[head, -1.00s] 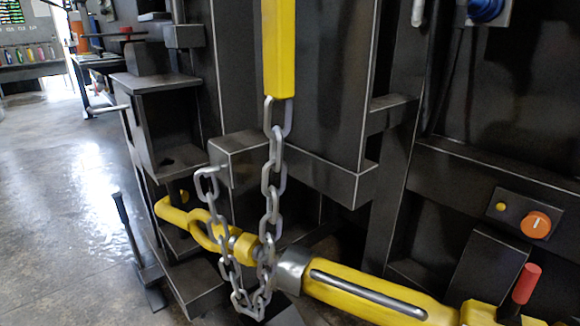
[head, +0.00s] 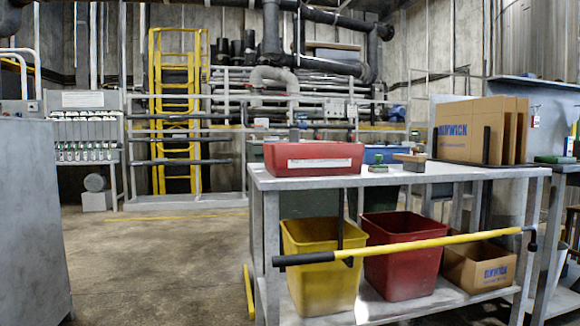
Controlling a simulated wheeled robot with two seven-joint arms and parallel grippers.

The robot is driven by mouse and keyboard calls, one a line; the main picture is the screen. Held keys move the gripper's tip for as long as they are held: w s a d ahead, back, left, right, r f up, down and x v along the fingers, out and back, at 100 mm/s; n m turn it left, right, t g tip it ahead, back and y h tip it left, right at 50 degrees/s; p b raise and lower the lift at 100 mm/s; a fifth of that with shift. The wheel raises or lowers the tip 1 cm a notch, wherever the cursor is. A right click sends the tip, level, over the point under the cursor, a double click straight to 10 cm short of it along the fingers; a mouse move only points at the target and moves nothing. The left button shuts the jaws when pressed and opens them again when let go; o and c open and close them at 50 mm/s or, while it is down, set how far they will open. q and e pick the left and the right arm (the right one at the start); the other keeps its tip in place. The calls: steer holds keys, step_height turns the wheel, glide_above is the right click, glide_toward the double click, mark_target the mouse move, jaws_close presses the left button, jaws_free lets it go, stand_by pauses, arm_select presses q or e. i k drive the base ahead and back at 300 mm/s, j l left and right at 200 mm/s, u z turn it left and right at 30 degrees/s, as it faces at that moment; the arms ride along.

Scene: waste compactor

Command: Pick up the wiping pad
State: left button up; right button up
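No gripper of mine shows in the head view. I cannot tell for sure which thing is the wiping pad. Another flat green item (head: 555,160) lies on a second table at the right edge. All are too small to make out clearly.
On the table stand a red tray (head: 312,159) and cardboard pieces (head: 470,130). Below are a yellow bin (head: 318,265), a red bin (head: 403,270) and a cardboard box (head: 480,267). A yellow bar (head: 430,243) crosses the front. Floor (head: 160,265) at left is clear.

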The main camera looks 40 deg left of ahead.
mark_target(378, 168)
steer(key=l+u, duration=0.2)
steer(key=u, duration=0.65)
steer(key=i+l+u, duration=0.15)
steer(key=i, duration=0.3)
